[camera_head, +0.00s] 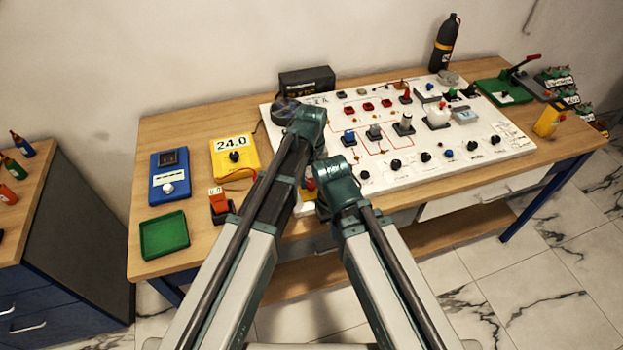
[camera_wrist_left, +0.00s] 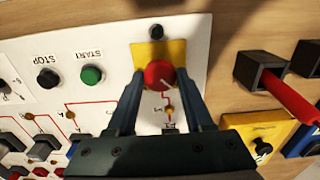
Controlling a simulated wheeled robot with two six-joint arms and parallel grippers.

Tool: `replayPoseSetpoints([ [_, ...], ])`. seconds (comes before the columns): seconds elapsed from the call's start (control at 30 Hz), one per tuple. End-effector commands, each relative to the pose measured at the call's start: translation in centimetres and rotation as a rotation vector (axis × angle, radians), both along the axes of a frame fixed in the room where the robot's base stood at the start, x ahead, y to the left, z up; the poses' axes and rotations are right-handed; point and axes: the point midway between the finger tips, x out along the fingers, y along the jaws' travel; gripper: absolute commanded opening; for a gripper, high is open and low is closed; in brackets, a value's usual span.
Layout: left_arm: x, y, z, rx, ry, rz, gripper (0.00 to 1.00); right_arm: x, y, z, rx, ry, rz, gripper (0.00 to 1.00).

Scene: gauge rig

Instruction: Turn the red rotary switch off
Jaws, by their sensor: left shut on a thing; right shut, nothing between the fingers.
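The red rotary switch (camera_wrist_left: 160,75) is a round red knob with a pale pointer line, on a yellow plate (camera_wrist_left: 178,50) at the edge of the white panel. In the left wrist view my left gripper (camera_wrist_left: 163,88) has one finger on each side of the knob and is shut on it. In the head view my arms cover most of that corner; only a bit of red and yellow (camera_head: 309,184) shows between them. My right arm's teal joint stands close by, but its fingers are hidden there.
A black STOP button (camera_wrist_left: 47,78) and green START button (camera_wrist_left: 92,75) sit beside the switch. A dark socket with a red-handled thing (camera_wrist_left: 290,90) stands off the panel. A yellow meter (camera_head: 234,156), blue box (camera_head: 169,162) and green tray (camera_head: 164,235) stand left.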

Motion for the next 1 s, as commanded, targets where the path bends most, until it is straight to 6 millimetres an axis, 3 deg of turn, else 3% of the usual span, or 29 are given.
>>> replayPoseSetpoints([
  [0.4, -0.02, -0.01, -0.01, 0.0, 0.001, 0.008, 0.0, 0.0, 0.0, -0.01, 0.0, 0.0, 0.0, 0.0],
  [0.43, -0.02, 0.0, -0.01, 0.0, 0.001, 0.008, 0.53, 0.0, 0.0, -0.01, 0.0, 0.0, 0.0, 0.0],
  [0.6, -0.01, 0.01, -0.01, 0.0, 0.0, 0.007, 0.82, 0.0, 0.0, -0.01, 0.0, 0.0, 0.0, 0.0],
  [1.0, -0.01, 0.0, 0.33, 0.0, 0.0, 0.006, 0.82, 0.0, 0.0, 0.33, 0.0, 0.0, 0.0, 0.0],
])
